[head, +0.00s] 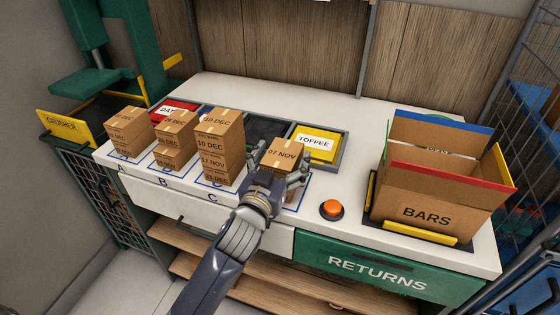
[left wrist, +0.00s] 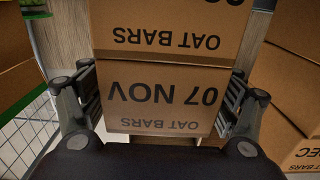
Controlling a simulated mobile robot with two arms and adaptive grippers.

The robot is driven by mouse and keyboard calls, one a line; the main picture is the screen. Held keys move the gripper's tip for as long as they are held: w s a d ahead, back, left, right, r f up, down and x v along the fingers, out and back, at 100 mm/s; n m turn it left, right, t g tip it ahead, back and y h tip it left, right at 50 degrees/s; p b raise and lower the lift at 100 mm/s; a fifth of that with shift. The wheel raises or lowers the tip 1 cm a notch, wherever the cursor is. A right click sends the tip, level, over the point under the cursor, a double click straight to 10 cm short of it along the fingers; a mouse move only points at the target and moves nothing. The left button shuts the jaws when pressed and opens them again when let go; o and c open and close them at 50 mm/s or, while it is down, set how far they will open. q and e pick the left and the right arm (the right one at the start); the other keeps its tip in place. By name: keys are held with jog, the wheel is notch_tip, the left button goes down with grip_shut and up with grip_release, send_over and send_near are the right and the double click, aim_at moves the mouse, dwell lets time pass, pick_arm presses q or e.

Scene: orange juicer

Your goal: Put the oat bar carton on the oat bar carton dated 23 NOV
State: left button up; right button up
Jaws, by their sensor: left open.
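The oat bar carton dated 07 NOV (head: 285,153) stands at the front of the counter, right of stack C. In the left wrist view the 07 NOV carton (left wrist: 160,95) fills the middle. Another oat bar carton (left wrist: 170,32) adjoins it at the picture's top, its date mostly cut off. My left gripper (head: 277,174) is at the 07 NOV carton. Its open fingers (left wrist: 160,98) stand on either side of it, and it hides the carton's lower part in the head view. I cannot read 23 NOV on any carton. My right gripper is not in view.
Carton stacks A (head: 128,131), B (head: 175,140) and C (head: 218,145) stand close on the left. The toffee bin (head: 318,143) is behind. An orange button (head: 331,208) and an open bars box (head: 425,215) are on the right. Clear counter lies between them.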

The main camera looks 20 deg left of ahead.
pick_arm(q)
jog(key=s+b, duration=0.2)
jog(key=s, duration=1)
jog(key=shift+a+r, duration=0.15)
jog(key=shift+a, duration=0.05)
